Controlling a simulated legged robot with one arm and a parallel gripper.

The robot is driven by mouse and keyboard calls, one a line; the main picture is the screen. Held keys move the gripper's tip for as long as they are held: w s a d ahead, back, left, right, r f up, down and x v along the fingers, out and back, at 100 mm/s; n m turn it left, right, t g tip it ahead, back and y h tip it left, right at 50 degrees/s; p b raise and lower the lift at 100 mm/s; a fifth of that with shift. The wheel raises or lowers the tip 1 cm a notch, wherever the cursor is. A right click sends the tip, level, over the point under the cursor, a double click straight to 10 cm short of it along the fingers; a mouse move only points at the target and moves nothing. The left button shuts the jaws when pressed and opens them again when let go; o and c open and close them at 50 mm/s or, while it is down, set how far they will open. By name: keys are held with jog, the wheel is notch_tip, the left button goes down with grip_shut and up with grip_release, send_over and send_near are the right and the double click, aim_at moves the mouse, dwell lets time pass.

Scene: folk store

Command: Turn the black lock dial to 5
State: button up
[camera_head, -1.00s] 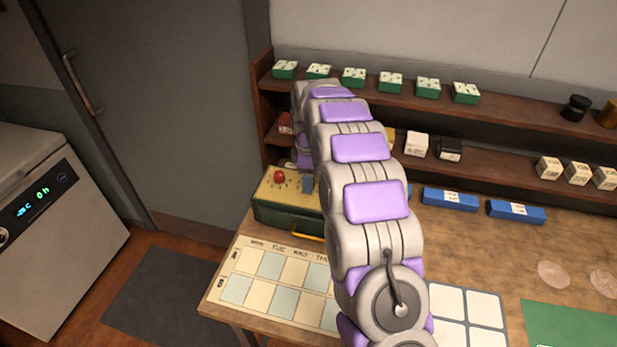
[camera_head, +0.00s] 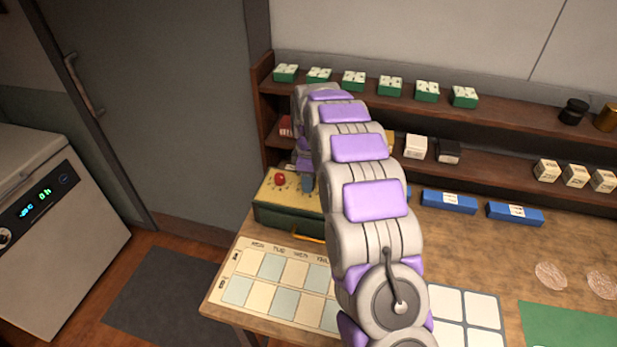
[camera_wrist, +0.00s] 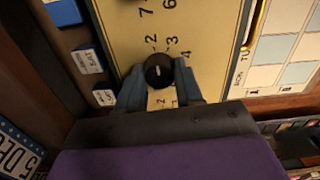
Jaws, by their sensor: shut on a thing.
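The black lock dial (camera_wrist: 158,70) sits on a cream panel (camera_wrist: 205,18) printed with numbers in the wrist view. It has a short pale mark on its top; which number the mark points to I cannot tell. My gripper (camera_wrist: 159,84) has a dark blue finger on each side of the dial and is shut on it. In the head view, the green box (camera_head: 285,217) with a cream top stands at the table's left back. My gripper (camera_head: 307,184) is over its top, and my arm hides the dial and the box's right part.
A red knob (camera_head: 280,179) stands on the box top, left of my gripper. A day-labelled grid mat (camera_head: 262,244) lies in front of the box. Shelves (camera_head: 500,105) with small boxes run along the back. Blue blocks (camera_head: 449,201) stand to the right.

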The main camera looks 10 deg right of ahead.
jog(key=m+p, duration=0.4)
jog(key=m, duration=0.1)
jog(key=shift+r+p, duration=0.15)
jog(key=shift+p, duration=0.15)
jog(key=m+p, duration=0.3)
jog(key=m, duration=0.3)
jog(key=shift+w+m+p, duration=0.1)
jog(key=shift+m+p, duration=0.2)
jog(key=shift+p, duration=0.1)
jog(key=m+p, duration=0.2)
jog(key=m, duration=0.3)
jog(key=m+p, duration=0.1)
jog(key=m, duration=0.5)
jog(key=o, duration=1)
jog(key=shift+o, duration=0.2)
notch_tip(320, 180, up, 17)
jog(key=p, duration=0.1)
